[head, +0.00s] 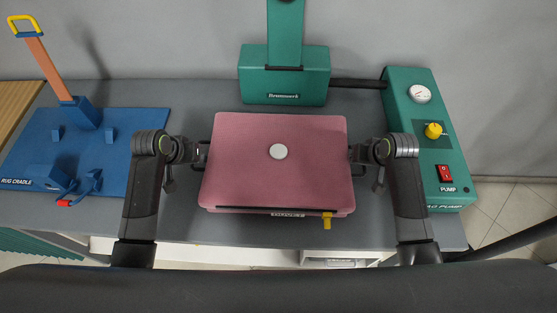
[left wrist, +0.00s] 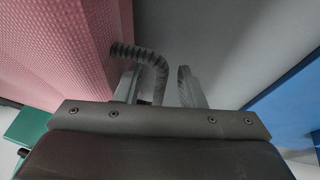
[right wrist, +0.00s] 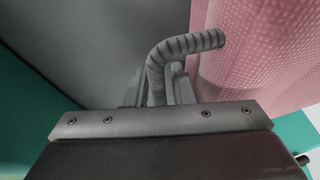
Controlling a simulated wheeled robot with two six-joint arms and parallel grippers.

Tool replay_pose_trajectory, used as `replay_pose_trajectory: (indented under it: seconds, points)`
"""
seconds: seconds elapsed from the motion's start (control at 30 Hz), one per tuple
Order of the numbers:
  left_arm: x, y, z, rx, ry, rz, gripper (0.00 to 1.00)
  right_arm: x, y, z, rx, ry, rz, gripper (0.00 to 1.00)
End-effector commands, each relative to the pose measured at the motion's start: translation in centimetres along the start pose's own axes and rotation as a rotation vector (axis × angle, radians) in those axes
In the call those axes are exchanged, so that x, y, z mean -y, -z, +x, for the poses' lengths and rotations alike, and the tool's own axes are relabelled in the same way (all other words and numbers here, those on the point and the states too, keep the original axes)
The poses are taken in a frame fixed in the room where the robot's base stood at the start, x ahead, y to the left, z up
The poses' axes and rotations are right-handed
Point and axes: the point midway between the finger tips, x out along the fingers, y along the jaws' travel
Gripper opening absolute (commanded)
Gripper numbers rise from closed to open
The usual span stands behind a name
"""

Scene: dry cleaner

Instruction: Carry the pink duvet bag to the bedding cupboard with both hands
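The pink duvet bag (head: 240,165) lies flat on the grey bench, with a white round valve (head: 278,152) on top and a yellow tab (head: 327,221) at its front edge. It also shows in the left wrist view (left wrist: 60,50) and the right wrist view (right wrist: 270,50). My left gripper (head: 200,151) is at its left side, with the ribbed grey handle (left wrist: 150,58) between its fingers and a gap beside one finger. My right gripper (head: 356,153) is at its right side, its fingers close against the other handle (right wrist: 185,45).
A green machine (head: 284,85) stands behind the bag. A green pump (head: 425,110) with a gauge, yellow knob and red switch is at right. A blue rug cradle (head: 60,135) is at left. No bedding cupboard is identifiable. Grey bench top (head: 170,100) shows around the bag.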

Motion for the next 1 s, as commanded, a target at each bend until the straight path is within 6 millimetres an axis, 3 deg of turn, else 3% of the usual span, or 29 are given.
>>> replay_pose_trajectory:
  seconds: [0.17, 0.33, 0.47, 1.0]
  points:
    - [-0.02, 0.01, -0.01, 0.0, 0.0, 0.0, 0.36, 0.02, 0.01, -0.02, 0.0, 0.0, 0.0, 0.22]
    - [-0.02, 0.0, -0.03, 0.0, -0.001, 0.0, 0.15, 0.02, 0.01, -0.03, 0.0, 0.0, 0.0, 0.01]
    - [-0.02, 0.0, -0.03, 0.0, -0.001, 0.0, 0.0, 0.02, 0.01, -0.04, 0.0, 0.0, 0.0, 0.0]
    - [-0.01, -0.01, -0.04, 0.0, -0.001, -0.001, 0.0, 0.01, 0.02, -0.05, 0.0, 0.0, 0.001, 0.0]
